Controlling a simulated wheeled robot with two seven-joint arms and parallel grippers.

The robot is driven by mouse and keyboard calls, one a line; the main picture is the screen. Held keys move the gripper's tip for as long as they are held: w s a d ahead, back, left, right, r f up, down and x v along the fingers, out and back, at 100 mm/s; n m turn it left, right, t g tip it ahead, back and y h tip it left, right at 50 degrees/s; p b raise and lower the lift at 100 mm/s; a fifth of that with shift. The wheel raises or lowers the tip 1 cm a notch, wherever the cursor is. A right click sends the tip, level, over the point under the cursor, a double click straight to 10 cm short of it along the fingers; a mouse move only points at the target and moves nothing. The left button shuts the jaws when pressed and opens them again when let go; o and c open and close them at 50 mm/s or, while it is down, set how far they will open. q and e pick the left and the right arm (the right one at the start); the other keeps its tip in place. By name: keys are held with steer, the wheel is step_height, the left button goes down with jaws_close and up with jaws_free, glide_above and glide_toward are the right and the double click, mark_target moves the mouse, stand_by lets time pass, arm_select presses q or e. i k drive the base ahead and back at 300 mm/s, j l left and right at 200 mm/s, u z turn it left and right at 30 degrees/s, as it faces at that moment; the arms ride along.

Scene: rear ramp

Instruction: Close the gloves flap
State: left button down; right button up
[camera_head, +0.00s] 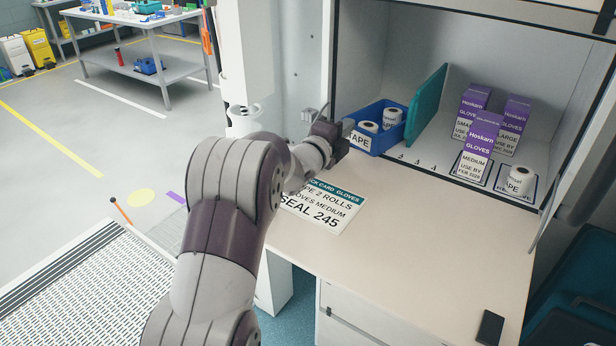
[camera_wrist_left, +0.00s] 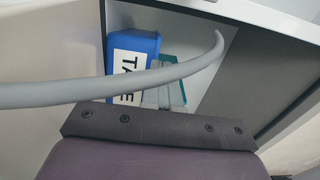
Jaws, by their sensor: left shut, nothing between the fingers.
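A teal panel (camera_head: 427,107) stands on edge, leaning, inside the open cabinet, between the blue tape bin and the glove boxes. It looks like the gloves flap, but no label shows on it. Part of a teal surface also shows in the left wrist view (camera_wrist_left: 177,92), behind a curved grey bar. Purple-and-white glove boxes (camera_head: 480,146) stand to its right. My left gripper (camera_head: 338,140) is shut and empty, at the left front of the cabinet, beside the blue bin and apart from the teal panel. Its fingertips are hard to make out. My right gripper is out of view.
The blue bin (camera_head: 362,143) holds tape rolls. Another tape roll (camera_head: 520,180) stands right of the boxes. A card (camera_head: 322,207) lies on the bench (camera_head: 420,240), with a dark phone-like object (camera_head: 490,327) at its front right. The middle of the bench is clear.

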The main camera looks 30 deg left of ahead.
mark_target(452, 264)
steer(key=k, duration=0.55)
steer(key=k+j, duration=0.15)
steer(key=k, duration=0.4)
